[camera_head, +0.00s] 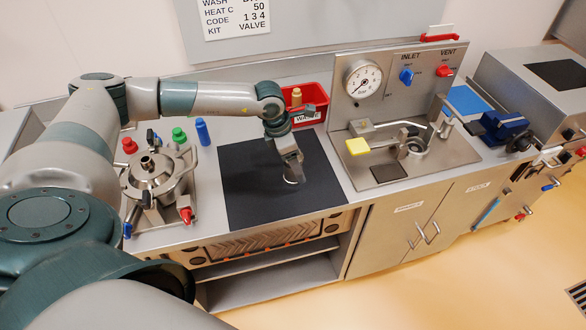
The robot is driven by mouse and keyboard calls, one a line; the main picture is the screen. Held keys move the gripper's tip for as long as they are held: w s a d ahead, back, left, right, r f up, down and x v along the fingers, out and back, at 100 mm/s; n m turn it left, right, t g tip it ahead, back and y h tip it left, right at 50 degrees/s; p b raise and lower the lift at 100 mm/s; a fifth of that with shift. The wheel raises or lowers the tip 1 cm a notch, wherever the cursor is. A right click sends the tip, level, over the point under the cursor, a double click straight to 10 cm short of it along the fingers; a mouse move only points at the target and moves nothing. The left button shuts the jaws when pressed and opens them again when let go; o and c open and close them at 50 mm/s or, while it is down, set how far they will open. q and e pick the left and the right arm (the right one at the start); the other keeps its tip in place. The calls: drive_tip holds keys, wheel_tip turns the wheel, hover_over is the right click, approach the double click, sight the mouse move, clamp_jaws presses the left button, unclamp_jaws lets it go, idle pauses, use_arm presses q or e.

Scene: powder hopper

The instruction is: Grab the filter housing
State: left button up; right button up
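My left arm reaches in from the left, and its gripper (292,170) points down over the black mat (250,195). A small pale, round-edged piece (291,180) shows right at the fingertips. It is too small and too covered to tell whether the fingers hold it or whether it is the filter housing. A metal fitting with a round cup (412,148) stands on the steel panel station to the right, apart from the gripper. No part is clearly marked as the filter housing. My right gripper is not in view.
A steel pot (157,172) with coloured knobs stands left of the mat. Green and blue bottles (202,131) are behind it. A red labelled bin (308,100) sits behind the mat. A gauge panel (388,80) and a blue vise (502,128) are right. Most of the mat is clear.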

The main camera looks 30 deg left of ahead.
use_arm(q)
drive_tip(key=shift+x, duration=1)
drive_tip(key=c, duration=1.3)
